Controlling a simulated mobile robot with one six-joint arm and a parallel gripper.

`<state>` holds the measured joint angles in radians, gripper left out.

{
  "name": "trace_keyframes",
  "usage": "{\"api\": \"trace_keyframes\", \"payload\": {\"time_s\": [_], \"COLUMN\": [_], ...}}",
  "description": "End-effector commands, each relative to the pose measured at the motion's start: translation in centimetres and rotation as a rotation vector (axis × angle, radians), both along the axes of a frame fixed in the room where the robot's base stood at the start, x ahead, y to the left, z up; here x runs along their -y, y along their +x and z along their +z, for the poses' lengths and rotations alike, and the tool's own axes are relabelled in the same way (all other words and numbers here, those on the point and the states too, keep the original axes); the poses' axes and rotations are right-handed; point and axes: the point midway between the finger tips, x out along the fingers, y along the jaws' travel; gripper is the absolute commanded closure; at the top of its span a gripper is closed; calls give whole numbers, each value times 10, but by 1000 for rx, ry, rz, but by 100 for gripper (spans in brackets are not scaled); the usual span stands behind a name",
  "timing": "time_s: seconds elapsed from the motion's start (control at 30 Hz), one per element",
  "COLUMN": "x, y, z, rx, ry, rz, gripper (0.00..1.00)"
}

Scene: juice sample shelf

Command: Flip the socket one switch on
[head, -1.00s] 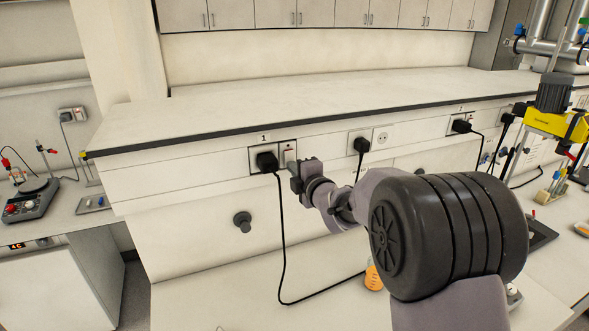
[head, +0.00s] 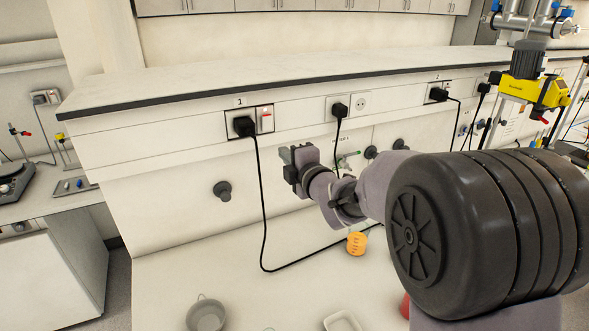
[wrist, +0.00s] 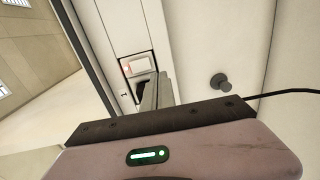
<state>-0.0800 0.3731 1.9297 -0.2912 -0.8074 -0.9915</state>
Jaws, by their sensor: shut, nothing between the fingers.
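Socket one (head: 233,113) is a dark-framed plate under the label "1" on the bench's front panel. A black plug (head: 244,126) fills its left side. Its switch (head: 265,119) is a white rocker on the right, with red showing near its top. In the wrist view the switch (wrist: 137,66) shows a red edge, and the plug (wrist: 144,90) is partly hidden by my fingers. My gripper (head: 286,154) is shut and empty, below and right of the switch and apart from it. Its fingers show in the wrist view (wrist: 158,88).
The plug's black cable (head: 262,210) hangs down to the lower worktop. A black knob (head: 222,190) sticks out of the panel below. Another socket with a plug (head: 339,109) is to the right. An orange beaker (head: 357,243) stands below my arm.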

Motion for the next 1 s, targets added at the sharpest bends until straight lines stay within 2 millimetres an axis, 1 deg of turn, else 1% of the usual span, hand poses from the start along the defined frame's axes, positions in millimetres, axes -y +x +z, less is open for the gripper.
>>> {"api": "trace_keyframes", "payload": {"time_s": [0.03,0.1,0.23,0.33,0.63,0.67,0.73,0.77,0.8,0.83,0.87,0.9,0.97,1.0], "x": [4,9,14,15,17,21,43,58,79,95,108,119,125,124], "y": [-9,-20,-33,-36,-38,-40,-55,-68,-92,-117,-146,-185,-242,-277], "z": [-1,-3,-4,-5,-5,-4,-4,-6,-12,-21,-32,-48,-73,-89], "rx": [1,0,1,1,-7,-23,-121,-187,-291,-379,-467,-577,-722,-807], "ry": [-1,-1,-1,-1,8,28,139,219,362,489,624,798,1036,1175], "rz": [-1,-1,-1,0,-8,-27,-128,-198,-314,-412,-512,-637,-802,-899], "gripper": [100,100,100,100,100,100,100,100,100,100,100,100,100,100]}}
